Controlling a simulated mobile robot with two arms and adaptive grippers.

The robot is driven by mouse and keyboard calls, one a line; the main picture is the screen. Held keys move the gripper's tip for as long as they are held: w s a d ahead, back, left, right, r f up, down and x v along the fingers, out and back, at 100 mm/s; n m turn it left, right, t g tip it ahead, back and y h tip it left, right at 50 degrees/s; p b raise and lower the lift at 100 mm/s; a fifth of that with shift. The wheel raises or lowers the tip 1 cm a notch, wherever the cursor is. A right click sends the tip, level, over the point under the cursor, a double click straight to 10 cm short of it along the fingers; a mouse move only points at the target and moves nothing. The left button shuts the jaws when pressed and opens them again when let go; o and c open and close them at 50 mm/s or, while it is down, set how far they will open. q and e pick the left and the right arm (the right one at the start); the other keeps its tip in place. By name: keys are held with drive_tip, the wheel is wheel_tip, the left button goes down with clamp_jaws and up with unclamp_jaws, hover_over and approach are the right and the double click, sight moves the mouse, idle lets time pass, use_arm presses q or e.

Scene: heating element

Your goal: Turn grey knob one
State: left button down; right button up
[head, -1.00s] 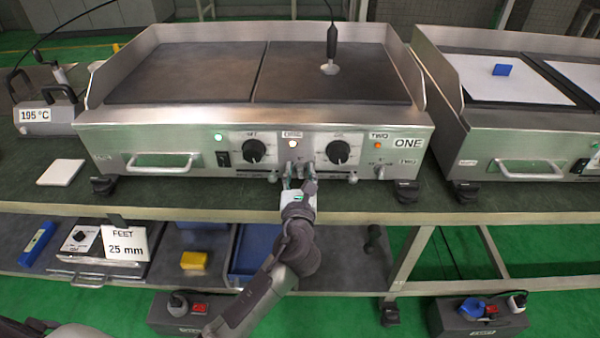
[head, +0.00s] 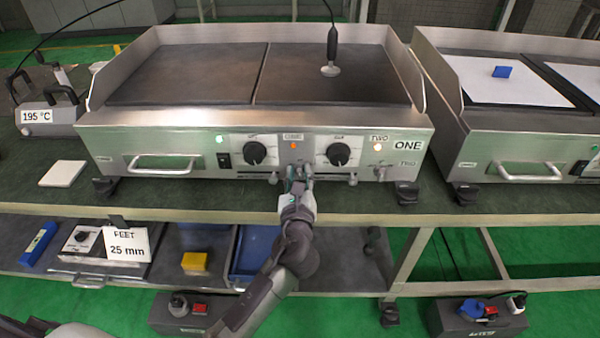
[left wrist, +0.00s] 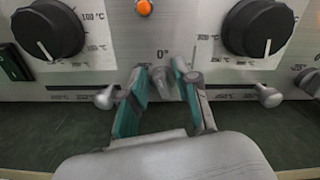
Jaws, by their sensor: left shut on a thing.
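The griddle (head: 140,122) has two large black dials and several small grey knobs low on its front panel. My left gripper (head: 299,178) is at the panel's middle, below an orange lamp. In the left wrist view its teal-padded fingers (left wrist: 161,92) are shut on a small grey knob (left wrist: 160,82) under a "0°" mark. Other grey knobs show at left (left wrist: 105,97) and right (left wrist: 268,95), apart from the fingers. I cannot read which knob is labelled one. The fingers partly hide the held knob in the head view. My right gripper is not in view.
Black dials (head: 254,153) (head: 339,154) stand above and to either side of the fingers. A bar handle (head: 162,164) juts from the panel's left. A probe (head: 331,50) stands on the hot plate. A second griddle (head: 525,140) is at right.

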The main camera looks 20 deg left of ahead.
use_arm(q)
drive_tip(key=n, duration=0.3)
drive_tip(key=shift+a+f+n, duration=0.15)
drive_tip(key=shift+f+n, duration=0.05)
drive_tip(key=shift+n, duration=0.2)
drive_tip(key=n, duration=0.2)
drive_tip(key=n+b, duration=0.1)
drive_tip(key=n, duration=0.1)
drive_tip(key=shift+s+a+f+n, duration=0.1)
drive_tip(key=shift+a+f+n, duration=0.05)
drive_tip(key=shift+n, duration=0.25)
drive_tip(key=c, duration=1.2)
unclamp_jaws()
drive_tip(key=shift+o, duration=0.2)
drive_tip(key=v, duration=1.2)
